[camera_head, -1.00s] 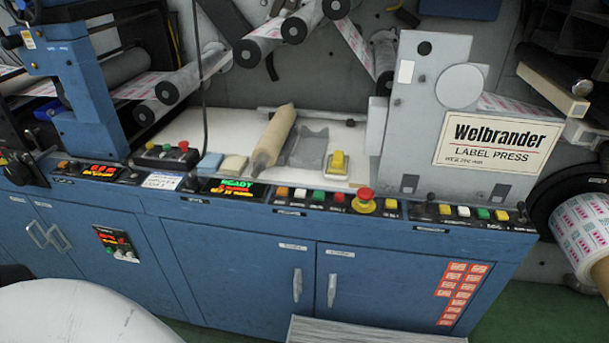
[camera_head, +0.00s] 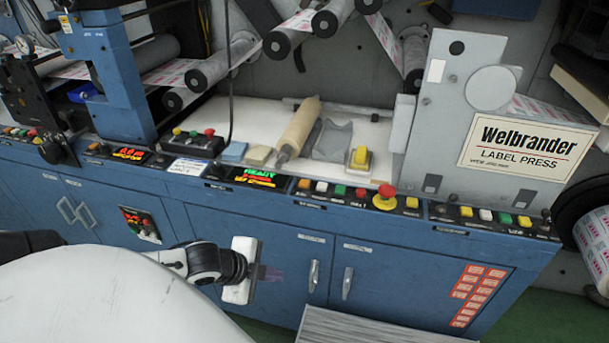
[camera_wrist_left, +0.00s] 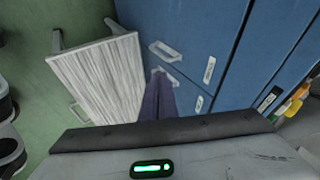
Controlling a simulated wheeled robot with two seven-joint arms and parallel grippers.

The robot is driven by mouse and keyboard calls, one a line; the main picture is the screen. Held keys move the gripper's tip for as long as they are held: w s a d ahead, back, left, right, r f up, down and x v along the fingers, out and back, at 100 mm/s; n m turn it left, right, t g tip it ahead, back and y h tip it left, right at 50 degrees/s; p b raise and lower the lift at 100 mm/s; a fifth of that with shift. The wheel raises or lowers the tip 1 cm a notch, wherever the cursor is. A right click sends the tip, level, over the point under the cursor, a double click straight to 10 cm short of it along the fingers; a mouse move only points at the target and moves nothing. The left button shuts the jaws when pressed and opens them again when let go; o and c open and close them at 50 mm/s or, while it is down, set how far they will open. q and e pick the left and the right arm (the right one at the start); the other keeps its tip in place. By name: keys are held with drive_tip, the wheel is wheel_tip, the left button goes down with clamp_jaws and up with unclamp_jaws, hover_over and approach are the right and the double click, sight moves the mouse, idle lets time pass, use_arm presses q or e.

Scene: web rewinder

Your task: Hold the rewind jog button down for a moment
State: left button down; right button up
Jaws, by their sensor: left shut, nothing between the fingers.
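Rows of coloured push buttons run along the front ledge of the blue press cabinet in the head view. The centre row (camera_head: 340,190) has orange, white, green and red buttons, and the right row (camera_head: 485,214) has yellow, white and green ones. Their labels are too small to read, so I cannot tell which is rewind jog. My left gripper (camera_head: 272,273) is below the ledge in front of the cabinet doors, apart from any button. Its dark fingers also show in the left wrist view (camera_wrist_left: 158,98), together and empty. My right gripper is not in view.
A red emergency stop (camera_head: 386,192) on a yellow base stands beside the centre buttons. A pendant box (camera_head: 193,143) and a tan roller (camera_head: 298,128) lie on the white bed. A grey slatted step (camera_head: 365,328) stands on the floor, also in the wrist view (camera_wrist_left: 100,75).

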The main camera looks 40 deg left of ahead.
use_arm(q)
drive_tip(key=w+a+r+m+y, duration=0.1)
drive_tip(key=w+a+r+m, duration=0.3)
drive_tip(key=r, duration=0.3)
drive_tip(key=w+a+r+m+y, duration=0.1)
drive_tip(key=w+a+r+m, duration=0.25)
drive_tip(key=r, duration=0.35)
wheel_tip(320, 180, up, 13)
drive_tip(key=m+t, duration=0.2)
drive_tip(key=m, duration=0.4)
hover_over(302, 185)
drive_tip(key=shift+f+n+p, duration=0.15)
drive_tip(key=shift+n+p, duration=0.1)
drive_tip(key=shift+p, duration=0.1)
drive_tip(key=shift+f, duration=0.15)
wheel_tip(302, 185, down, 8)
drive_tip(key=b, duration=0.7)
drive_tip(key=shift+r+b, duration=0.25)
drive_tip(key=shift+b, duration=0.15)
drive_tip(key=shift+f+b, duration=0.45)
drive_tip(key=shift+f, duration=0.1)
drive_tip(key=shift+f, duration=0.1)
